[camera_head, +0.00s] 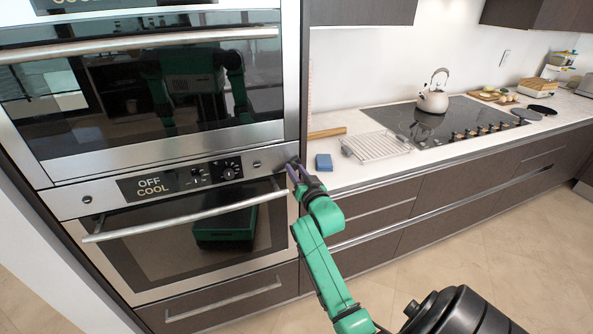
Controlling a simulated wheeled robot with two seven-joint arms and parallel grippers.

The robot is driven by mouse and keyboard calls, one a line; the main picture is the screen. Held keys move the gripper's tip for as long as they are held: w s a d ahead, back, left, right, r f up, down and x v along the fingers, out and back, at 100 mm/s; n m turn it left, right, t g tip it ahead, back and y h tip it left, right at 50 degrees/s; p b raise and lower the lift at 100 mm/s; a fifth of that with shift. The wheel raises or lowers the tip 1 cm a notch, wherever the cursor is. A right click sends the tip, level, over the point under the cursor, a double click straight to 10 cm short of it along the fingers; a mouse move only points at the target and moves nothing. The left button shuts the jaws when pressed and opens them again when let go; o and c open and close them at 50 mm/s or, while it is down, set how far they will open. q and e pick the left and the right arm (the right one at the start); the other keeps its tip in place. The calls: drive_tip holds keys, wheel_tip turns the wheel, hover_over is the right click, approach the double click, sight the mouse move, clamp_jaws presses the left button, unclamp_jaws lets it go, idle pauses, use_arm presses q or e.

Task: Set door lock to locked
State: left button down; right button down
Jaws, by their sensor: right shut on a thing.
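The lower of two stacked ovens has a steel control panel (110,195) with a display reading "OFF COOL" and a black dial (229,171). A small round control (257,164) sits right of the dial, and another (87,199) is near the left end. No lock label is readable. My right gripper (293,166) reaches in from the lower right and is shut on a small part at the right end of the panel. The fingers hide that part, so I cannot tell how it is turned. My left gripper is not in view.
The lower oven door handle (185,217) runs just below the panel, close to my right gripper. To the right, the counter holds a blue sponge (324,162), a wire rack (376,146) and a kettle (432,100). The floor in front is clear.

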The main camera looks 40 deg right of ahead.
drive_tip(key=n, duration=0.3)
drive_tip(key=shift+f+n, duration=0.1)
drive_tip(key=shift+n, duration=0.3)
drive_tip(key=n, duration=0.2)
drive_tip(key=shift+n, duration=0.3)
drive_tip(key=n, duration=0.3)
drive_tip(key=shift+n+b, duration=0.3)
drive_tip(key=shift+b, duration=0.05)
drive_tip(key=shift+n+b, duration=0.3)
drive_tip(key=shift+n, duration=1.3)
drive_tip(key=c, duration=0.6)
unclamp_jaws()
drive_tip(key=shift+o, duration=0.2)
